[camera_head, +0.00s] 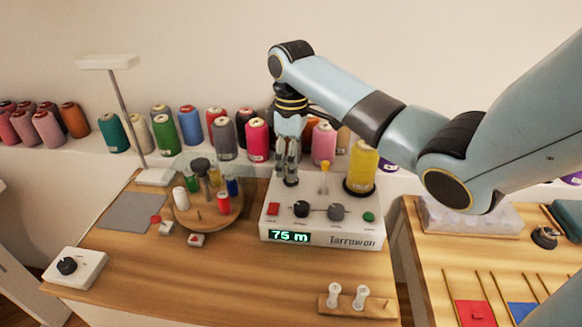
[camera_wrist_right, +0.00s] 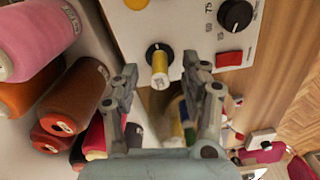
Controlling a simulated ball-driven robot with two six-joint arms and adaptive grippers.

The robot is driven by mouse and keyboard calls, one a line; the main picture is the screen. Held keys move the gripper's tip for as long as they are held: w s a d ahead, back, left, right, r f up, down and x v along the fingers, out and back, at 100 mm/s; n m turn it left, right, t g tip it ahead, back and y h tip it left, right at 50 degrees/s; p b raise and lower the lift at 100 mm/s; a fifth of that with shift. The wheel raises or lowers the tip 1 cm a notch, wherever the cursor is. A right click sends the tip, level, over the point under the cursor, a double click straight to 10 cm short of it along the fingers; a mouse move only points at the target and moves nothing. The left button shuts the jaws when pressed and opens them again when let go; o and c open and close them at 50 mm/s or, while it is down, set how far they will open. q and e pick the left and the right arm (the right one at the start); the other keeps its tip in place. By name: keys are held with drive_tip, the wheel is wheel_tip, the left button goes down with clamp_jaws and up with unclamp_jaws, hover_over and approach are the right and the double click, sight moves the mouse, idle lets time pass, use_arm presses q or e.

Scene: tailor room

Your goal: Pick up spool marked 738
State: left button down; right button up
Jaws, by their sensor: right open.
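Many large thread spools with pale labels stand along the shelf at the back, such as a pink one (camera_head: 257,140) and a green one (camera_head: 164,135). The labels are too small to read, so I cannot tell which spool is marked 738. A yellow spool (camera_head: 361,167) stands on the right of the white winder (camera_head: 315,234). My right gripper (camera_head: 288,172) is over the winder's left end. In the right wrist view, my right gripper (camera_wrist_right: 160,75) is open, its fingers either side of a small yellow-and-white spool (camera_wrist_right: 160,66) on a black spindle. My left gripper is out of view.
A round wooden stand (camera_head: 207,217) with small coloured spools is left of the winder. A white box with a black knob (camera_head: 75,270) is at the table's left edge. A wooden block with two white bobbins (camera_head: 350,303) is at the front right. The table's front middle is clear.

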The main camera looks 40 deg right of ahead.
wheel_tip(320, 180, down, 2)
drive_tip(key=shift+f, duration=0.2)
drive_tip(key=c, duration=0.8)
